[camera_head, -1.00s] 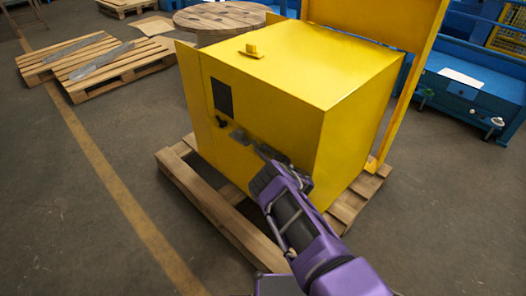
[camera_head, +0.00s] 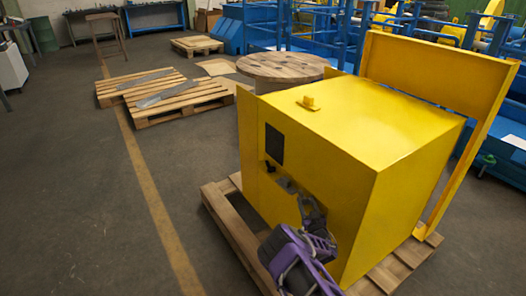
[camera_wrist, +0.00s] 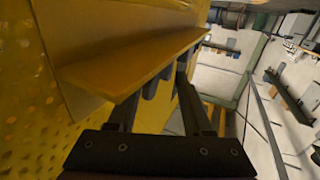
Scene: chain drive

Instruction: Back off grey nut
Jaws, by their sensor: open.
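The yellow machine housing (camera_head: 350,140) stands on a wooden pallet. A small grey part (camera_head: 287,184) sticks out low on its front face in the head view; I cannot tell whether it is the grey nut. My gripper (camera_head: 312,212) is close to that face, to the right of the part. In the wrist view my gripper (camera_wrist: 157,88) is open, with its dark fingers reaching up under a yellow ledge (camera_wrist: 130,75). Dark grey rod-like pieces (camera_wrist: 150,88) show between the fingers, below the ledge; no nut can be made out clearly.
The pallet (camera_head: 235,222) juts out around the housing. A yellow upright frame (camera_head: 430,85) rises at its right. A wooden spool table (camera_head: 285,67) and low pallets (camera_head: 180,100) stand behind. The floor (camera_head: 80,200) at left is clear.

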